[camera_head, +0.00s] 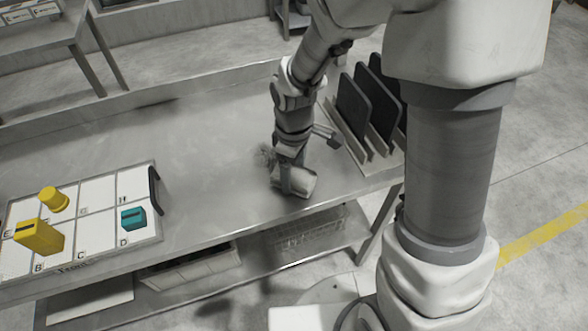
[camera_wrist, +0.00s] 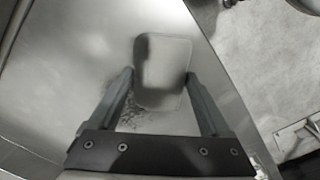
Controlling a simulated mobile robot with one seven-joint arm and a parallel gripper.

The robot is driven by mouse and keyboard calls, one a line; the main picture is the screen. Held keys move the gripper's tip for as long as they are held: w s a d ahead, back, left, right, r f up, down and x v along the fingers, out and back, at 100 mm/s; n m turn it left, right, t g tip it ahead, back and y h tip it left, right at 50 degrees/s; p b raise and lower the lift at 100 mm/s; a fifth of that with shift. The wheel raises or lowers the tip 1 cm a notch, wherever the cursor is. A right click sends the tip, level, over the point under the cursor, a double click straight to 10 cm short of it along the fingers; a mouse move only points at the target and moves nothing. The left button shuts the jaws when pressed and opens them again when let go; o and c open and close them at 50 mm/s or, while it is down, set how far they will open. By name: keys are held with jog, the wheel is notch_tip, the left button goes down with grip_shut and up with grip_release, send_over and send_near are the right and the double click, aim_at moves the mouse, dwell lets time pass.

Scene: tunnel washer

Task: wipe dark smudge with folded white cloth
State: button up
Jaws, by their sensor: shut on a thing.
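The folded white cloth (camera_head: 303,181) lies on the steel table (camera_head: 215,130) close to its front edge. In the wrist view, the cloth (camera_wrist: 165,60) is a pale rounded pad between the finger ends, with a shadow across it. My gripper (camera_head: 287,188) points down and is shut on the cloth; its fingers also show in the wrist view (camera_wrist: 160,78). The dark smudge (camera_head: 265,154) is a speckled patch on the table, left of and behind the cloth. It also shows in the wrist view (camera_wrist: 131,115) between the fingers, partly hidden by the gripper.
A rack (camera_head: 347,132) with upright dark panels stands right of my gripper. A white compartment tray (camera_head: 97,226) at left holds two yellow pieces (camera_head: 40,236) and a teal block (camera_head: 132,217). Bare table lies between tray and cloth. A lower shelf (camera_head: 265,255) holds a wire basket.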

aim_at(268, 140)
jog(key=shift+f, duration=0.4)
